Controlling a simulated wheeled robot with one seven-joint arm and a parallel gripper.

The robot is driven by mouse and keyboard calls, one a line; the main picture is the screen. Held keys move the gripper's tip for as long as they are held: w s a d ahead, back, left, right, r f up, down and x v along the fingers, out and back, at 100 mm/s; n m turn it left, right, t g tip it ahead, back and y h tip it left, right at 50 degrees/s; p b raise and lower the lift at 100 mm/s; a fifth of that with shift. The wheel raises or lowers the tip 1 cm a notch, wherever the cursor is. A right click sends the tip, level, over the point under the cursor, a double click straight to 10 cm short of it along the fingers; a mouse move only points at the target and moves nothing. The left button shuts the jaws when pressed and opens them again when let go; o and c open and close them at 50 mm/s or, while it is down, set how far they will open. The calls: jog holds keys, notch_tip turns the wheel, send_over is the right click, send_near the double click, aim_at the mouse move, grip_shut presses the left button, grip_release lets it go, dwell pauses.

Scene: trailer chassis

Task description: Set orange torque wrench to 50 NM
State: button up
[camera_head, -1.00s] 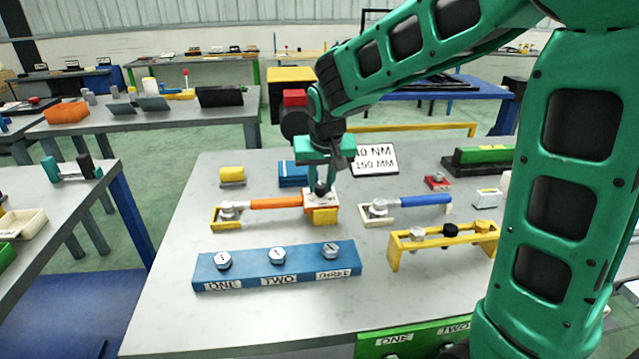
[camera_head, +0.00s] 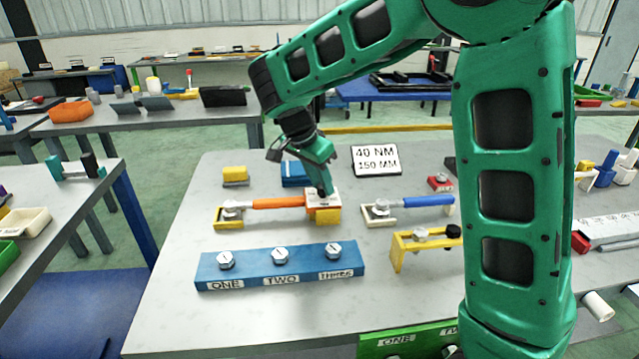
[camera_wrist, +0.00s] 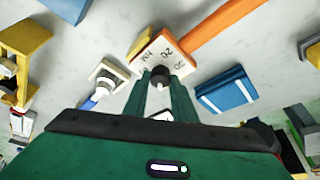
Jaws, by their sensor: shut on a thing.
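The orange torque wrench (camera_head: 275,203) lies on the grey table with its head in a yellow holder at its left end. In the wrist view the dial block (camera_wrist: 150,52) shows "20", "30" and "NM"; the pointer setting is not clear. My gripper (camera_head: 325,191) points down at the block from above. In the wrist view my gripper (camera_wrist: 160,80) is shut on a small dark knob (camera_wrist: 159,72) on the block. The orange handle (camera_wrist: 215,28) runs up and right there.
A sign (camera_head: 376,160) reading "40 NM 150 MM" stands behind. A blue-handled wrench (camera_head: 425,201) lies to the right. A blue rack (camera_head: 280,265) with three bolts sits in front, a yellow stand (camera_head: 400,248) front right. A blue box (camera_head: 294,173) is close behind the wrench.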

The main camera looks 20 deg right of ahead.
jog(key=shift+w+m+g, duration=0.1)
jog(key=shift+m+g, duration=0.4)
jog(key=shift+m, duration=0.8)
jog(key=o, duration=1)
jog(key=shift+o, duration=0.2)
jog(key=w+v, duration=0.1)
jog(key=v, duration=0.9)
jog(key=shift+s+a+r, duration=0.3)
jog(key=shift+s+a, duration=0.05)
jog(key=shift+s, duration=0.1)
